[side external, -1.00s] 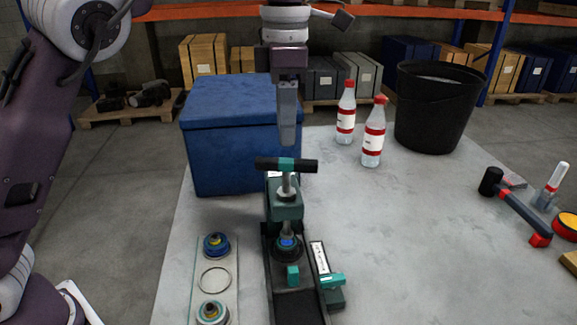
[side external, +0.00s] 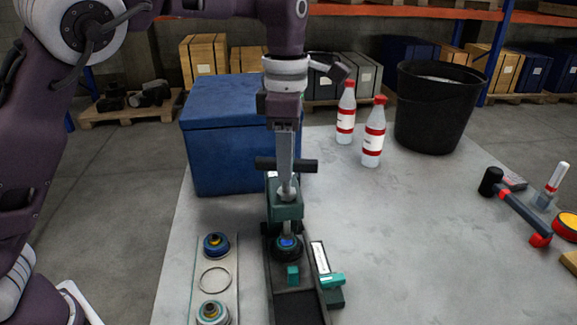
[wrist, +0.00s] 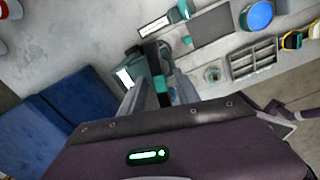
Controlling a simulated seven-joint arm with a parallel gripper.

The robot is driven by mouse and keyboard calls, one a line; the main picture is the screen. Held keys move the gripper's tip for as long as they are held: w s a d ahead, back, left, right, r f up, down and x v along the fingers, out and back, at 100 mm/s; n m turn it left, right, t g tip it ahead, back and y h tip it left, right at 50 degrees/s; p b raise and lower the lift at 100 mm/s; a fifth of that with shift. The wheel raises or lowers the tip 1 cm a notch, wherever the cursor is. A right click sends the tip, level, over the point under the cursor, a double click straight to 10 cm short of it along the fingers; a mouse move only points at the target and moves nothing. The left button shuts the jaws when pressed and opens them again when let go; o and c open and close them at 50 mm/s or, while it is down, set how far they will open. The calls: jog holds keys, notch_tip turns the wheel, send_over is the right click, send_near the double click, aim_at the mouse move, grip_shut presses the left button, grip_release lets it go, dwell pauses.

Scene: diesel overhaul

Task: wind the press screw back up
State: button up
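The press is a teal block (side external: 287,208) on a dark channel-shaped base. Its upright grey screw carries a black crossbar handle (side external: 306,166) at the top, level and roughly left to right in the side view. My gripper (side external: 284,182) points down at the middle of the handle, and its fingers hide the handle's teal centre. A blue-topped part (side external: 287,243) sits under the screw.
A strip with ringed parts (side external: 215,280) lies left of the press. A blue box (side external: 228,140) stands behind. Two bottles (side external: 373,135), a black bucket (side external: 438,105) and a mallet (side external: 515,207) are to the right. The tabletop right of the press is mostly clear.

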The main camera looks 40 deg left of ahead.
grip_shut()
jog(key=shift+r+n, duration=0.1)
jog(key=shift+n, duration=1.1)
grip_release()
jog(key=shift+m, duration=0.3)
jog(key=shift+r, duration=2.75)
notch_tip(320, 180, up, 3)
jog(key=shift+f, duration=0.1)
jog(key=shift+r, duration=0.6)
